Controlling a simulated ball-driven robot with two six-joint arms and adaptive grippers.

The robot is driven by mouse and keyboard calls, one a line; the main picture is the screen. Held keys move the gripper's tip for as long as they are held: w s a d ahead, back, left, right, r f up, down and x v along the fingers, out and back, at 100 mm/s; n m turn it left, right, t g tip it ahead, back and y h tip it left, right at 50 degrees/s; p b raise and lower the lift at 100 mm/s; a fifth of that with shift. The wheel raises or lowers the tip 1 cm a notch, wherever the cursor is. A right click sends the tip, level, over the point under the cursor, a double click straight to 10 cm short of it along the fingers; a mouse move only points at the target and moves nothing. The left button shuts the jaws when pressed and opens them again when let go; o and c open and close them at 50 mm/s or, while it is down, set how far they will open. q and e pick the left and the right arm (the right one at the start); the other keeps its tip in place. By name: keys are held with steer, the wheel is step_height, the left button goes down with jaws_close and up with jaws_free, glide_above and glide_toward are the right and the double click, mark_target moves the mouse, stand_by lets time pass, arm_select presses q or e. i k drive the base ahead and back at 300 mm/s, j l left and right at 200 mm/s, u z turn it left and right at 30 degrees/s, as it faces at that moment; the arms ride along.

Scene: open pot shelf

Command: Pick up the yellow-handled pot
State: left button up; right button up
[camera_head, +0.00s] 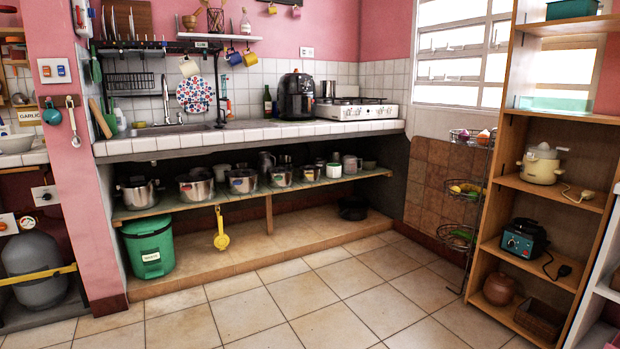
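Several silver metal pots stand in a row on the open shelf (200,204) under the tiled counter. The leftmost pot (138,195) is the nearest and has a lid. To its right stand a second pot (196,190), a third pot (242,182) and more pots beyond. The handles are too small for me to tell which pot has a yellow one. A yellow utensil (221,240) hangs from the shelf's front edge below the pots. Neither of my grippers is in view.
A green bin (149,246) stands below the shelf at the left. A wooden rack (510,180) with appliances stands at the right, with a tiered wire basket stand (460,233) beside it. A grey gas cylinder (35,268) is at the far left. The tiled floor (330,300) in front is clear.

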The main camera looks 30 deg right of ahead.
mark_target(308, 173)
steer(key=i+l+z, duration=0.35)
steer(key=i, duration=0.3)
steer(key=i+z, duration=0.3)
steer(key=i, duration=0.35)
